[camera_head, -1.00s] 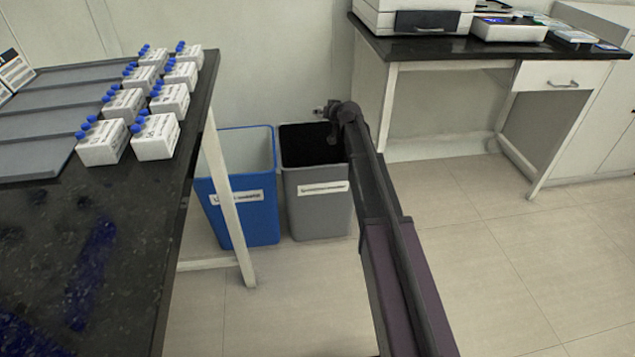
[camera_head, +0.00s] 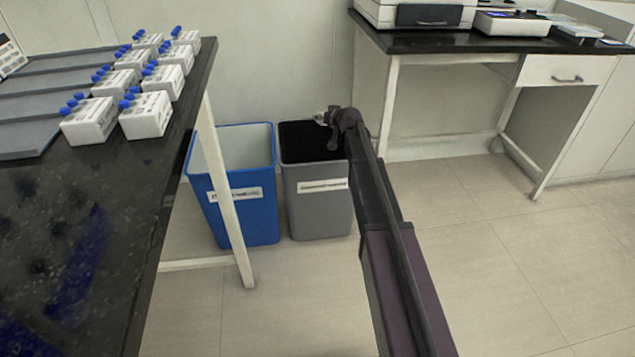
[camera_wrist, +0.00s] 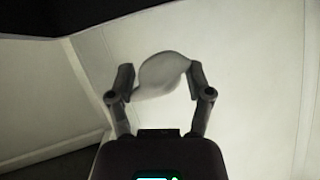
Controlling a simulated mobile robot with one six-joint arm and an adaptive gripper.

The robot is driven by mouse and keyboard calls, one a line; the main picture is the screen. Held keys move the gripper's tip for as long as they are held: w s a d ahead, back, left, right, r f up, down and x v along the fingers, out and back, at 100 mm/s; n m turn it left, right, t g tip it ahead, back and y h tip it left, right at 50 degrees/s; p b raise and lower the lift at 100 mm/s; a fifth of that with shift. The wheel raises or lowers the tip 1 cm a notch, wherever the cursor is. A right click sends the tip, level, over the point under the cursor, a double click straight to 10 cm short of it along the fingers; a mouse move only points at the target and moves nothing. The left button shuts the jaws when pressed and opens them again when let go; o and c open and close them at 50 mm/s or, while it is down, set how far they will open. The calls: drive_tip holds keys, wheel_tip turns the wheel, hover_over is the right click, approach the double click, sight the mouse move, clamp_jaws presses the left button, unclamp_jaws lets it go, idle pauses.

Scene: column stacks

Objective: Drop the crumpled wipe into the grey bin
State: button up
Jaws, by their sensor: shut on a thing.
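The crumpled wipe (camera_wrist: 163,72) is a pale rounded lump in the wrist view. My gripper (camera_wrist: 161,80) is shut on it, with one dark finger on each side. In the head view my gripper (camera_head: 325,117) is small, at the end of my arm, near the back right rim of the grey bin (camera_head: 320,210). A small pale spot at its tip may be the wipe. The grey bin stands on the floor with a pale label on its front and a dark inside. How high my gripper is over the bin cannot be told.
A blue bin (camera_head: 247,215) stands left of the grey one. A dark-topped bench (camera_head: 110,200) with several white boxes with blue caps is at left, its pale leg before the blue bin. Another bench (camera_head: 480,47) with devices stands at back right. The floor at right is clear.

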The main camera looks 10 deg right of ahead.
drive_tip(key=shift+f+b, duration=0.75)
drive_tip(key=shift+f, duration=0.25)
drive_tip(key=o, duration=0.7)
drive_tip(key=shift+o, duration=0.2)
drive_tip(key=shift+s, duration=0.1)
